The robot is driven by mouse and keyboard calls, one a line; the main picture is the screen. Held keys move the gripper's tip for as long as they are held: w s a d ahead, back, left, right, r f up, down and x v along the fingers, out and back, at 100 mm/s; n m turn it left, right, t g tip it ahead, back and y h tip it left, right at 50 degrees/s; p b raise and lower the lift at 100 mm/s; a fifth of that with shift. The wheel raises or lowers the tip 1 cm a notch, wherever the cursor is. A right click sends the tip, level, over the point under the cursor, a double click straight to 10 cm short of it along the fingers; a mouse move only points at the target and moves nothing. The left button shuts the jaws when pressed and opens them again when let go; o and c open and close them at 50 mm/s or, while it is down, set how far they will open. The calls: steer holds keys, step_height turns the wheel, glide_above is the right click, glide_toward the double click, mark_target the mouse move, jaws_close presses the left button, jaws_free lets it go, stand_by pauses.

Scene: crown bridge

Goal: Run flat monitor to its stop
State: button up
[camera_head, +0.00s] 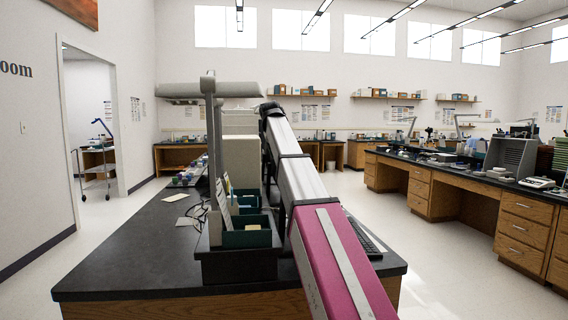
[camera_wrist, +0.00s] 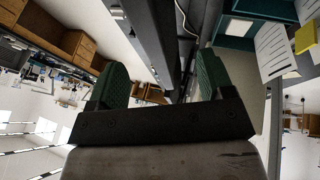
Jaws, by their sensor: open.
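I cannot make out the flat monitor for certain. In the wrist view a dark, flat, long-edged panel (camera_wrist: 150,32) runs close beyond my gripper (camera_wrist: 160,82), and it may be the monitor seen nearly edge-on. My gripper's two green-padded fingers are spread apart with nothing clearly between them. Whether a finger touches the panel I cannot tell. In the head view my arm reaches forward over the black bench (camera_head: 130,235) and covers much of what stands behind it. My gripper's fingers are not distinguishable there.
A dark organizer with teal bins (camera_head: 247,238) stands left of my arm, beside a grey post (camera_head: 213,150) with an overhead fixture. A pale box (camera_head: 240,160) is behind. A keyboard (camera_head: 364,235) lies right of my arm. The aisle floor (camera_head: 440,250) at the right is free.

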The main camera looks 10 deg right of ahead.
steer(key=x, duration=0.6)
steer(key=shift+w+d+f, duration=0.1)
steer(key=shift+f, duration=0.1)
steer(key=c, duration=0.9)
